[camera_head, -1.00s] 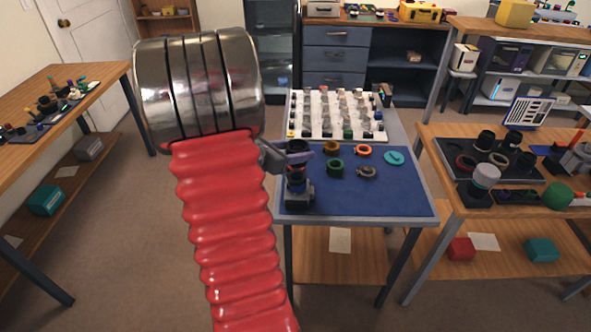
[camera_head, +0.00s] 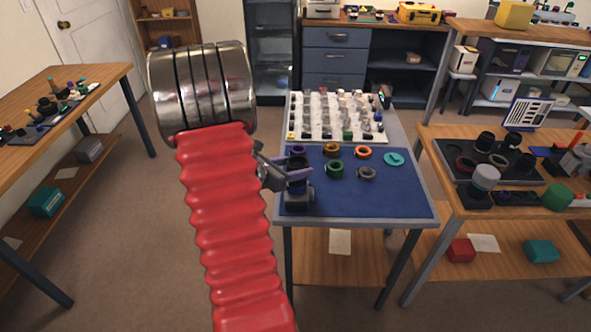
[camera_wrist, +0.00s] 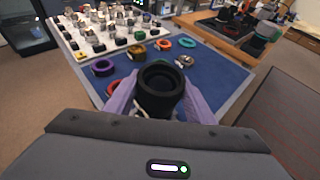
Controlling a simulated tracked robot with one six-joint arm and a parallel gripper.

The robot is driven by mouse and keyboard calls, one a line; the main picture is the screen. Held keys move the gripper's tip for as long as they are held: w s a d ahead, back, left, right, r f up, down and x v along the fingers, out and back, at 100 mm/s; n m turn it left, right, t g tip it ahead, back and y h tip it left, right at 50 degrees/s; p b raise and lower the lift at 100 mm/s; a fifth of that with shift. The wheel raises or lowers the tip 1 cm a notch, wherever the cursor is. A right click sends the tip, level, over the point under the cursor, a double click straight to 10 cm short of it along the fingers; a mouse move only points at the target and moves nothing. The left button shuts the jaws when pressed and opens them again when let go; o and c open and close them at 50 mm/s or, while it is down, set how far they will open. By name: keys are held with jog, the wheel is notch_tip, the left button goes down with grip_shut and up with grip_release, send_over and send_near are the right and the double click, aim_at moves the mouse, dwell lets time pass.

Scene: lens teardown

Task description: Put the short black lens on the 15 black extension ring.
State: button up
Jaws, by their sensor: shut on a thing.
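My gripper (camera_wrist: 160,103) has purple fingers shut on a black round lens (camera_wrist: 160,78), seen from above in the wrist view with its dark open top facing up. In the head view my gripper (camera_head: 300,179) is low over the left part of the blue mat (camera_head: 395,196). Directly under it stands a dark block-like holder (camera_head: 298,203) with a lighter grey part. The black lens is at or just above this holder; I cannot tell whether they touch. The 15 black extension ring cannot be made out, as the lens and fingers cover that spot.
Close by on the mat are a purple ring (camera_wrist: 102,67), a red ring (camera_wrist: 115,88), a brown ring (camera_head: 331,149), a green ring (camera_head: 335,169), an orange ring (camera_head: 362,152), a grey ring (camera_head: 367,173) and a teal ring (camera_head: 394,159). A white board (camera_head: 290,134) with several pieces stands behind. The mat's front right is clear.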

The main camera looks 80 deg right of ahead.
jog(key=shift+f, duration=0.1)
jog(key=o, duration=1.2)
jog(key=shift+w+a+r, duration=0.1)
jog(key=shift+a+r, duration=0.05)
jog(key=shift+r, duration=0.05)
jog(key=v, duration=1.1)
jog(key=shift+w+a+r, duration=0.15)
jog(key=shift+a, duration=0.1)
